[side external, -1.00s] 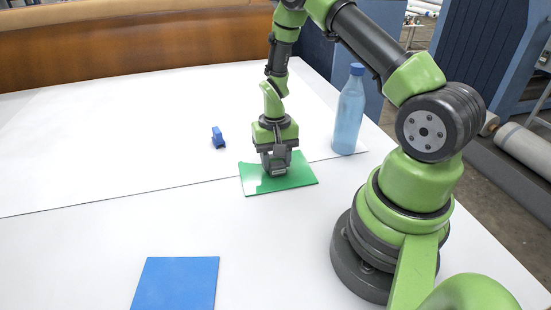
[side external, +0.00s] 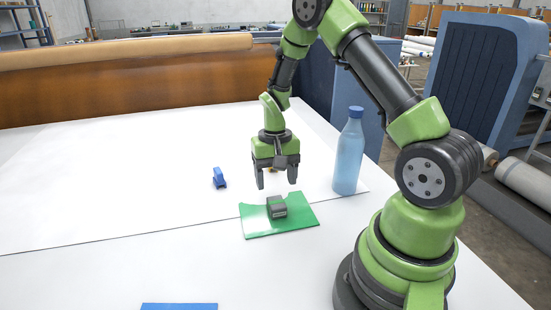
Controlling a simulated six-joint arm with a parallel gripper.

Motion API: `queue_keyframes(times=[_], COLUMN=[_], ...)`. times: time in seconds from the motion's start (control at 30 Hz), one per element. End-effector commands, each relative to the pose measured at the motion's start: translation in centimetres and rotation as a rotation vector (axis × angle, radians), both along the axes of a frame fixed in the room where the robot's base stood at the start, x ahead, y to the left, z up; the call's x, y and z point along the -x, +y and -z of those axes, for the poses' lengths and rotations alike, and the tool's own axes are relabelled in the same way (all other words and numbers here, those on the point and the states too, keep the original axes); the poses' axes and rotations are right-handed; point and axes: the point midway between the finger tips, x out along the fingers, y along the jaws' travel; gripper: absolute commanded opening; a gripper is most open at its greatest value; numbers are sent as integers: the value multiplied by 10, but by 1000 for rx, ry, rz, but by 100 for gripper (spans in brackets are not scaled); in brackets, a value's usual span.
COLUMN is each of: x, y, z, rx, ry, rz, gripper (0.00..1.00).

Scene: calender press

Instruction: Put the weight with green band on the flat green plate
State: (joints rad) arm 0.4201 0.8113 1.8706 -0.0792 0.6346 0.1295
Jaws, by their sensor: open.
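A small dark grey weight (side external: 277,207) rests on the flat green plate (side external: 290,226), near its middle. Its green band cannot be made out at this size. My gripper (side external: 276,184) is open and empty. It hangs just above the weight, fingers pointing down on either side, with a gap between the fingertips and the weight.
A blue bottle (side external: 348,155) stands upright to the right of the green plate. A small blue object (side external: 219,178) lies to the left of my gripper. A flat blue plate (side external: 180,306) shows at the bottom edge. The white table at left is clear.

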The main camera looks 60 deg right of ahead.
Motion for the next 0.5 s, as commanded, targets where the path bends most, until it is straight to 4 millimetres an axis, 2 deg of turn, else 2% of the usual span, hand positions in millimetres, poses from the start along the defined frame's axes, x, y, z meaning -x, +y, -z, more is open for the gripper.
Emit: queue_keyframes(times=[0.1, 0.2, 0.37, 0.5], x=[-3, -3, -4, -4], y=[-3, -4, -4, 8], z=[-26, -42, -57, -84], rx=[2, 1, 2, 15], ry=[-6, -4, -5, -56], rz=[-1, 0, -3, -30], gripper=[66, 66, 66, 66])
